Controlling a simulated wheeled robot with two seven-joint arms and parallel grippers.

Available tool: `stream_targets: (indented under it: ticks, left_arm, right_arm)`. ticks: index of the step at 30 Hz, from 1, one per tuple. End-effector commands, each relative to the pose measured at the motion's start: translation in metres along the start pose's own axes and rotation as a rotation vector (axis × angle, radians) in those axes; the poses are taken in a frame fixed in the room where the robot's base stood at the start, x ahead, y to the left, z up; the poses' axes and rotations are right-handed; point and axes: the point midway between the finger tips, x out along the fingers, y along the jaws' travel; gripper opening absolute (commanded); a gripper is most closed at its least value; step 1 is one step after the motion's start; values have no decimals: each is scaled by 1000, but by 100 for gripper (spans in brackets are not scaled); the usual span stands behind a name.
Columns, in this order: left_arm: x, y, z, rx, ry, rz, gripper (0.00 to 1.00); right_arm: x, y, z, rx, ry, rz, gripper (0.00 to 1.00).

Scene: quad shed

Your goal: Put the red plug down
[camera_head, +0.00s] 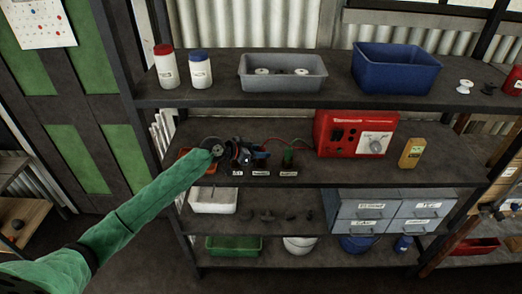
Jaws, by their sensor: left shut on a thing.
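My left arm reaches in from the lower left to the middle shelf. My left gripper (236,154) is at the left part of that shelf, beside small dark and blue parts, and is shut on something. The held thing is small and mostly hidden by the gripper; a little red shows there, so it may be the red plug, but I cannot tell for certain. A green plug (288,158) stands to the right behind a white label. My right gripper is not in view.
A red box (350,133) with a light panel stands on the middle shelf, with a thin cable running left from it. An orange-red tray (194,162) lies at the left. The upper shelf (215,97) is above.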

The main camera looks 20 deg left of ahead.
Motion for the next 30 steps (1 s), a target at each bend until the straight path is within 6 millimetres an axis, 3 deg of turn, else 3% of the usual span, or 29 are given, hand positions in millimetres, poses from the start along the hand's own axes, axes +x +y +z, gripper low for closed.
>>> stream_targets:
  ticks: [12,13,15,16,30]
  left_arm:
    - [1,0,2,0,0,0,1]
    - [1,0,2,0,0,0,34]
    - [1,0,2,0,0,0,48]
    - [1,0,2,0,0,0,50]
    - [0,0,-1,0,0,0,50]
  right_arm:
    - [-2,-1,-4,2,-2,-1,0]
    - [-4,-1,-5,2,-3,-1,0]
    - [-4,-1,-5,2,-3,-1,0]
    - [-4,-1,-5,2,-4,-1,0]
    - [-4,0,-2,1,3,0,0]
